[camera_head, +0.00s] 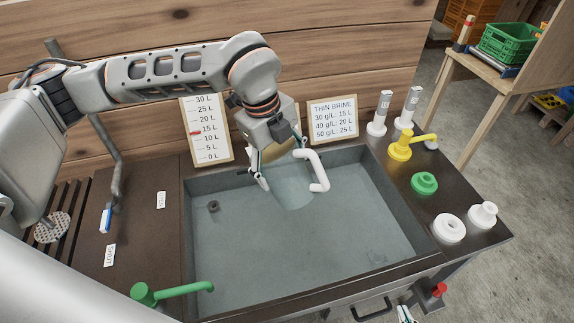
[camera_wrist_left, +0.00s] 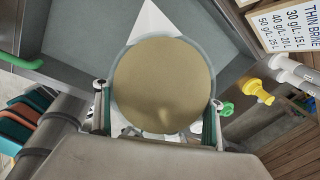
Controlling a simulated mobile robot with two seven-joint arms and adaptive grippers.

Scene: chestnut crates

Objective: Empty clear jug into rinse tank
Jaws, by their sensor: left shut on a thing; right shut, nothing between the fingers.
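The clear jug (camera_head: 293,190), see-through with a white handle (camera_head: 319,172), is over the back of the grey rinse tank (camera_head: 405,208). My left gripper (camera_head: 279,163) is shut on the jug, a finger on each side of its body. In the left wrist view the jug (camera_wrist_left: 163,85) shows as a tan disc with a clear rim and a white pointed part above. I cannot tell whether the tan is contents. The jug looks tilted in the head view.
A dark plug or drain (camera_head: 213,206) lies at the tank's left. A green tap (camera_head: 172,290) reaches over the front left edge. A yellow tap (camera_head: 402,146), green fitting (camera_head: 424,183) and white fittings (camera_head: 449,228) stand on the right ledge. Two signs lean behind.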

